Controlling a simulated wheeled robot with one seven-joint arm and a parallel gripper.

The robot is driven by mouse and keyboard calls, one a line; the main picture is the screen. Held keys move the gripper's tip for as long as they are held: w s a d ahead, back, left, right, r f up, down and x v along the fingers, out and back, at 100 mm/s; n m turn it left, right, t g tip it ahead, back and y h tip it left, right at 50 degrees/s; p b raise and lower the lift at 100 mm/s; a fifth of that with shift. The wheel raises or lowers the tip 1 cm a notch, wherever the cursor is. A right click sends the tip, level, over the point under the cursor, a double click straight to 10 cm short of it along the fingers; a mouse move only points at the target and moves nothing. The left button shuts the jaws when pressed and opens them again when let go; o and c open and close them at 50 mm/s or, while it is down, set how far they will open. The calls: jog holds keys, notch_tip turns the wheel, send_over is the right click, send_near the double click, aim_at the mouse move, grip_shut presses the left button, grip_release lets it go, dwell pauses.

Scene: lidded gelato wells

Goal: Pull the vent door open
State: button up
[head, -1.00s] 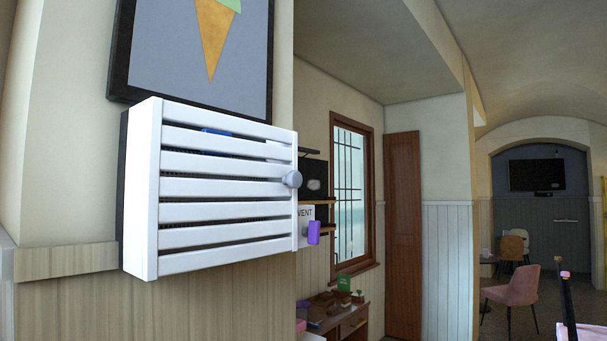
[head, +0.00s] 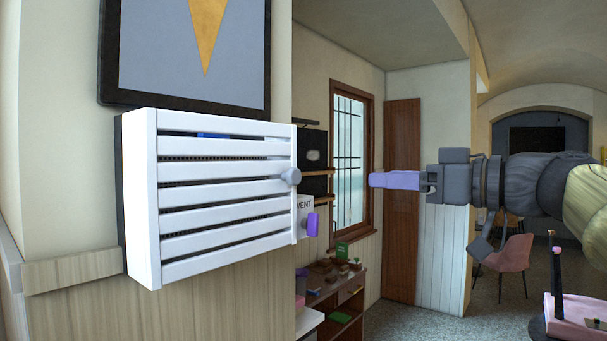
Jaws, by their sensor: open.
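The vent door (head: 215,195) is a white slatted panel on a dark-backed box on the wall at the left, and it looks shut. A blue thing shows partly behind the upper slats. My gripper (head: 372,180), with pale purple fingers, comes in from the right and is open. It is empty and appears apart from the knob, to its right in the picture. The fingers are seen side-on, so the gap between them is hidden.
A framed cone picture (head: 185,60) hangs above. A wooden desk (head: 340,292) and pink chair (head: 505,262) stand farther back. The space between gripper and knob looks clear.

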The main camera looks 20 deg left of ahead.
aim_at(297, 175)
jog(key=shift+a, duration=0.1)
jog(key=p+x, duration=0.8)
jog(key=x, duration=0.8)
jog(key=shift+w+a+r+p, duration=0.15)
jog(key=shift+p, duration=0.25)
jog(key=shift+w+a, duration=0.2)
jog(key=shift+a, duration=0.25)
grip_shut()
